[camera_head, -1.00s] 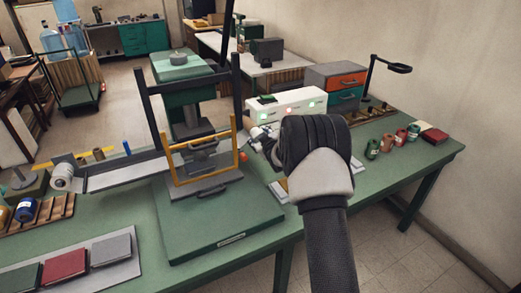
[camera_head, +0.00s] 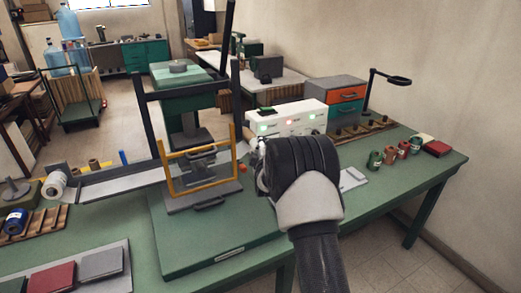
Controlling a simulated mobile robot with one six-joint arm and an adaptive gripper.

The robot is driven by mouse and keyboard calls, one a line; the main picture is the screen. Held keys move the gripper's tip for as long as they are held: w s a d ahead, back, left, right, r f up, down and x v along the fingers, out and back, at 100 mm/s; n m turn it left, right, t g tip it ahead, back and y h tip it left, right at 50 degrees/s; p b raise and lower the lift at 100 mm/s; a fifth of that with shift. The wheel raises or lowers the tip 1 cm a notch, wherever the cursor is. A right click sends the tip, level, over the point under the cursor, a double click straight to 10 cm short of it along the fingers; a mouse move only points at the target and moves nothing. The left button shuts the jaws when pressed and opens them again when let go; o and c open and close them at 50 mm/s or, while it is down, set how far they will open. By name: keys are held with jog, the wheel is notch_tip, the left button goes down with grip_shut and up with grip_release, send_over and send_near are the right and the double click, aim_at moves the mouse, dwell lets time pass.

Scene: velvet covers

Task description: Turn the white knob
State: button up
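A white control box (camera_head: 292,118) with green and red lights on its front stands at the back of the green bench, beyond my arm. Small dark marks or knobs show low on its right front. I cannot make out a white knob; my arm may hide it. My gripper (camera_head: 262,172) is mostly hidden behind my dark wrist. Only a small pale and grey part of it shows at the wrist's left edge, in front of the box. Its fingers and any contact are not visible.
A press with a yellow guard frame (camera_head: 203,190) stands left of my arm on a green base (camera_head: 215,245). A small red ball-like part (camera_head: 243,168) is close to the gripper. A drawer unit (camera_head: 335,95), a lamp (camera_head: 386,85) and several spools (camera_head: 375,159) are right of the box.

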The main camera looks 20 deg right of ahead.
dwell(0.3)
jog(key=o, duration=1.1)
jog(key=shift+s, duration=0.1)
jog(key=v, duration=1.2)
jog(key=shift+a, duration=0.1)
